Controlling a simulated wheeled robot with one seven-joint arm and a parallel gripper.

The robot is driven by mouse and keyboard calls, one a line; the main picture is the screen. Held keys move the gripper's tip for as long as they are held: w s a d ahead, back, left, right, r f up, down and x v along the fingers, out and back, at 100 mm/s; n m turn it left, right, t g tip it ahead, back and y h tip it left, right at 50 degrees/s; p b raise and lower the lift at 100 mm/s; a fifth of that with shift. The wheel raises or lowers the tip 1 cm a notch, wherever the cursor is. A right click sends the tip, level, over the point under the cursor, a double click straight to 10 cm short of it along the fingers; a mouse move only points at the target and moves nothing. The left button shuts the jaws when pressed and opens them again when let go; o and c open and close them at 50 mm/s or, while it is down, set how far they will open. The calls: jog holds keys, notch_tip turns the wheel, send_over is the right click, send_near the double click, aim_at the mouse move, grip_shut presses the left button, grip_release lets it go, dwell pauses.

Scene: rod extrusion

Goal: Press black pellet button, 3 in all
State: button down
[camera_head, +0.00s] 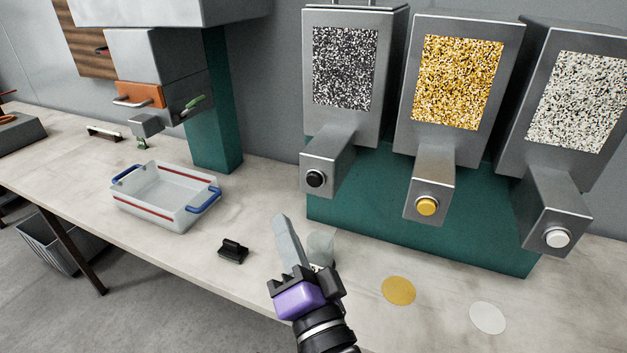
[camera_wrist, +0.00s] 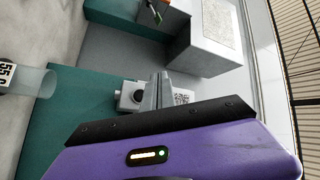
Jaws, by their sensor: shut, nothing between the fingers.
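The black pellet button (camera_head: 316,179) sits on the front of the grey spout of the left dispenser (camera_head: 312,120), whose window shows black and white pellets. The button also shows small in the wrist view (camera_wrist: 137,96), just left of my fingertips. My gripper (camera_head: 281,219) is shut and empty, its fingers pointing up toward the dispenser. The fingertips are below and left of the button in the head view and look apart from it. A clear cup (camera_head: 321,247) stands on the table behind my gripper, partly hidden; it also shows at the left of the wrist view (camera_wrist: 38,82).
Dispensers with a yellow button (camera_head: 426,206) and a white button (camera_head: 557,238) stand to the right. A yellow disc (camera_head: 398,290) and a white disc (camera_head: 487,317) lie on the table. A clear bin (camera_head: 160,205) and a small black object (camera_head: 233,251) are left.

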aim_at(314, 179)
jog(key=w+d+p, duration=0.2)
jog(key=w+d, duration=0.1)
jog(key=w, duration=0.5)
dwell(0.4)
jog(key=shift+w, duration=0.1)
dwell(1.9)
jog(key=shift+w+d, duration=0.15)
jog(key=shift+w, duration=0.25)
